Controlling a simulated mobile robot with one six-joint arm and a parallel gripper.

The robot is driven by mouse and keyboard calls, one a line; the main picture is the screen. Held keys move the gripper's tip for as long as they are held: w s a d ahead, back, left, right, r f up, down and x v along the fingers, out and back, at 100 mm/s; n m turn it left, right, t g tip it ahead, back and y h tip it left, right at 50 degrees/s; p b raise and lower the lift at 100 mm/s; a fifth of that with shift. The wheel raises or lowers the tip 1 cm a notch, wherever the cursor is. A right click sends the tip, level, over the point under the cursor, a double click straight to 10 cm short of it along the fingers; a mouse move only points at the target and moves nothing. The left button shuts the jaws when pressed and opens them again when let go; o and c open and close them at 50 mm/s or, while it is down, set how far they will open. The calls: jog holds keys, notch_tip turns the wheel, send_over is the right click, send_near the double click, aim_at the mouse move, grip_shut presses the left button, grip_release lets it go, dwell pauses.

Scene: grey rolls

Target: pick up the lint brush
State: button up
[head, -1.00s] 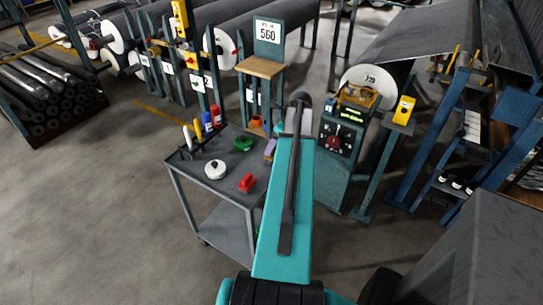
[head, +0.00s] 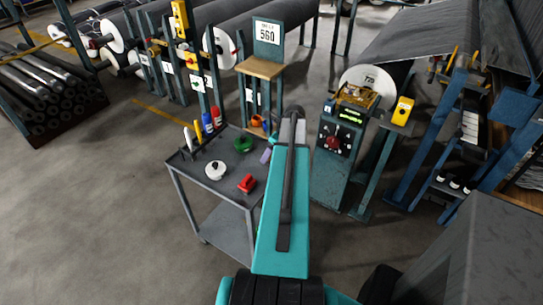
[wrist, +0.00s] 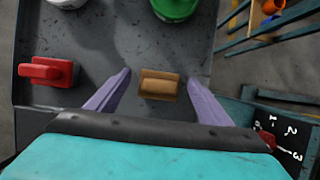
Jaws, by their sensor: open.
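A small tan-brown block, which looks like the lint brush (wrist: 159,85), lies on the grey cart top (wrist: 105,50) in the wrist view. My gripper (wrist: 160,78) is open, with one purple finger on each side of the block and a gap on both sides. I cannot tell how high the fingertips are above the cart. In the head view my arm hides the block, and only one purple finger (head: 266,156) shows beside the arm, over the cart's right side.
On the cart stand a red handled object (head: 247,183), a white round lidded thing (head: 215,170), a green round thing (head: 243,144) and several bottles (head: 207,122). A control panel post (head: 335,145) stands close to the right of the cart.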

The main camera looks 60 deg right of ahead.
dwell(0.6)
jog(key=c, duration=1.3)
jog(key=shift+r, duration=0.2)
jog(key=shift+r+b, duration=0.7)
jog(key=shift+r, duration=0.5)
jog(key=s+b, duration=0.1)
jog(key=s, duration=0.4)
jog(key=s+a+r+b, duration=0.1)
jog(key=s, duration=0.4)
jog(key=s+a+r+b, duration=0.1)
jog(key=s, duration=0.5)
jog(key=shift+b, duration=0.4)
jog(key=o, duration=0.5)
jog(key=shift+c, duration=1.1)
